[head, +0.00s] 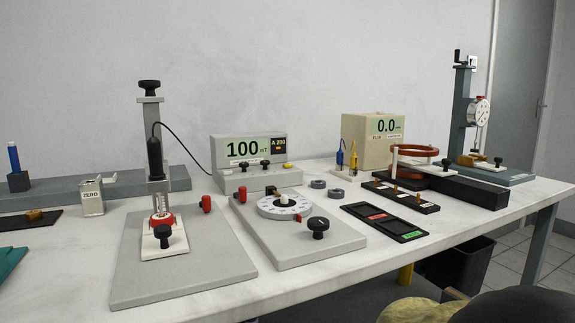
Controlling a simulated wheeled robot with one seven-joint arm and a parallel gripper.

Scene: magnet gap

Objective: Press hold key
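A grey meter (227,150) stands at the back middle of the table, with a green display reading about 100 mT and a small dark panel marked A 200. On the ledge below its display are two black knobs (243,167) and a small yellow key (287,166) at the right end. I cannot read a hold label on any key from here. A black cable runs from the meter to a dark probe (155,158) held upright on a grey stand. My gripper is not in view.
A turntable dial (284,207) on a grey plate (305,248) stands before the meter, with black knobs and red posts. A beige box (374,155) reading 0.0, a red coil (415,150) and a black tray (363,209) lie right. A ZERO can (91,199) stands left.

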